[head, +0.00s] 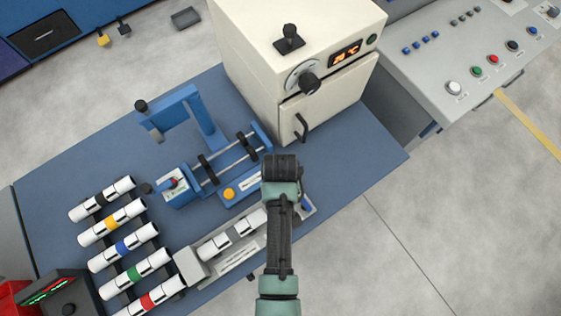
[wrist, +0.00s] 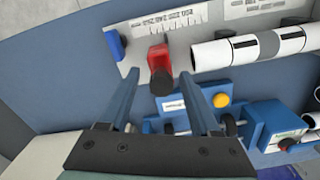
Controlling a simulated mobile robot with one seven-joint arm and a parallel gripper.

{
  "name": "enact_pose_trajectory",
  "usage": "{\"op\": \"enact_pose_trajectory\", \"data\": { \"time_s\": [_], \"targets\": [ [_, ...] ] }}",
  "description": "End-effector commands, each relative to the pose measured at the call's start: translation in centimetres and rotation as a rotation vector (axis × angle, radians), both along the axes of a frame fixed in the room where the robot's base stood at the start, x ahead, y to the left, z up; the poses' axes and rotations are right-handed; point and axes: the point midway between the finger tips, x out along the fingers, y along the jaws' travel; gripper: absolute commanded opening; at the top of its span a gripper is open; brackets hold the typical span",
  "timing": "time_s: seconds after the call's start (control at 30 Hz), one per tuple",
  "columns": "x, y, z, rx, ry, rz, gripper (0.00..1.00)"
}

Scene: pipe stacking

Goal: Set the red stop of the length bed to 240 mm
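The red stop (wrist: 159,60) sits on the length bed in the wrist view, with a black knob (wrist: 161,84) on its near side. It is beside the printed scale (wrist: 165,22), whose figures appear upside down and are too small to read surely. My gripper (wrist: 160,76) is open, one finger on each side of the knob and stop. I cannot tell whether either finger touches. In the head view the length bed (head: 190,268) lies at the front of the blue table, and my arm hides the red stop.
A white pipe with a grey band (wrist: 268,45) lies on the bed beside the stop. A blue fixture with a yellow button (wrist: 221,100) is close to my gripper. A rack of banded pipes (head: 125,243) stands left, and a cream oven (head: 290,60) behind.

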Motion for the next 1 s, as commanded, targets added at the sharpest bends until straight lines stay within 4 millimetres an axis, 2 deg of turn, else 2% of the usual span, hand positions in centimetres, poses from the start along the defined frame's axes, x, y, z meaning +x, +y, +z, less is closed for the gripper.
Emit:
{"op": "enact_pose_trajectory", "data": {
  "time_s": [0.23, 0.37, 0.47, 0.8, 1.0],
  "targets": [
    [0.0, 0.0, 0.1, 0.0, 0.001, 0.0, 0.63],
    [0.0, 0.0, 1.0, 0.0, -0.001, 0.0, 0.63],
    [0.1, 0.0, 2.4, 0.0, -0.004, 0.0, 0.63],
    [0.1, 0.0, 9.6, 0.0, -0.005, 0.0, 0.63],
    [0.0, 0.0, 12.2, -0.001, -0.001, 0.0, 0.63]
  ]
}}
